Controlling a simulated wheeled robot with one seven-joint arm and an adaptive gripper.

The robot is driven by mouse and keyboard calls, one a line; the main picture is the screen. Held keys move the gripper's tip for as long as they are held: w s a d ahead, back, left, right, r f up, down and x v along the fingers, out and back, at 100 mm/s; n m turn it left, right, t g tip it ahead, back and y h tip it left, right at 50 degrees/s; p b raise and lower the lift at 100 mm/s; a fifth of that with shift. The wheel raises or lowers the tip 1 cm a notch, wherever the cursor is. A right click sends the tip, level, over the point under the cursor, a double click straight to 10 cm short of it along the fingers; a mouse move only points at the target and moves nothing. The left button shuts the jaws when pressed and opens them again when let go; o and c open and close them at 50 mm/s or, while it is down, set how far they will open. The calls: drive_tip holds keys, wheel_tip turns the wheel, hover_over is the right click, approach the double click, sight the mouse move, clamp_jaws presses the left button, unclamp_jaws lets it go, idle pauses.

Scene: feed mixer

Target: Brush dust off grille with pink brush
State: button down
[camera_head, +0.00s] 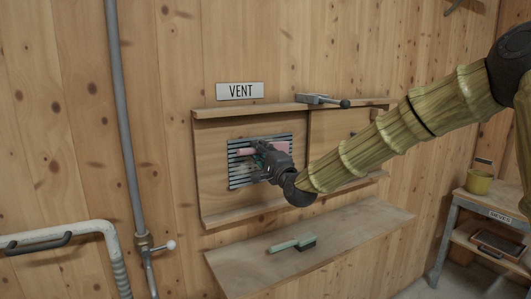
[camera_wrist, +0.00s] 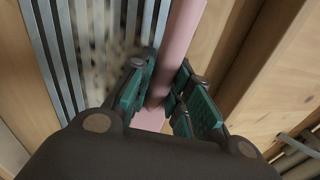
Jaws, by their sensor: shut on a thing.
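The grille (camera_head: 240,176) is a slatted metal vent in a wooden wall panel under the VENT sign. My gripper (camera_head: 264,156) is in front of the grille and shut on the pink brush (camera_head: 246,152). In the wrist view my gripper (camera_wrist: 165,95) has its green-padded fingers around the brush's pink handle (camera_wrist: 182,35). Brown specks of dust (camera_wrist: 98,60) show on the grille slats (camera_wrist: 62,60) to the left of the handle. The brush's bristles are not clearly visible, so I cannot tell whether they touch the slats.
A shelf (camera_head: 345,235) below the panel holds a green-handled brush (camera_head: 292,243). A latch with a dark knob (camera_head: 322,101) sits on the panel's top rail. A grey pipe (camera_head: 120,110) runs down at left. A side table at right carries a yellow pot (camera_head: 479,182).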

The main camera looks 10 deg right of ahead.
drive_tip(key=shift+s+a+r+b, duration=0.1)
drive_tip(key=shift+s+a+b, duration=0.3)
drive_tip(key=shift+a, duration=0.85)
drive_tip(key=shift+s+a+f+b, duration=0.1)
drive_tip(key=shift+s+a+b, duration=0.3)
drive_tip(key=shift+a, duration=0.8)
drive_tip(key=shift+s+a+r+b, duration=0.15)
drive_tip(key=shift+s+a, duration=0.4)
drive_tip(key=shift+a, duration=0.7)
drive_tip(key=shift+s+a+f+b, duration=0.1)
drive_tip(key=shift+s+a+b, duration=0.3)
drive_tip(key=shift+a, duration=0.75)
drive_tip(key=shift+s+a+f+b, duration=0.1)
drive_tip(key=shift+s+a+b, duration=0.3)
drive_tip(key=shift+a, duration=0.8)
drive_tip(key=shift+s+a+b, duration=0.25)
drive_tip(key=shift+s+a, duration=0.3)
drive_tip(key=shift+a, duration=0.6)
drive_tip(key=shift+w+d+f+b, duration=0.1)
drive_tip(key=shift+f+b, duration=0.55)
drive_tip(key=shift+f, duration=0.05)
drive_tip(key=shift+d, duration=0.1)
drive_tip(key=shift+w+d+b, duration=0.2)
drive_tip(key=shift+w+d, duration=0.15)
drive_tip(key=shift+d, duration=0.5)
drive_tip(key=shift+w+d+b, duration=0.2)
drive_tip(key=shift+w+d, duration=0.1)
drive_tip(key=shift+d, duration=0.55)
drive_tip(key=shift+d, duration=0.1)
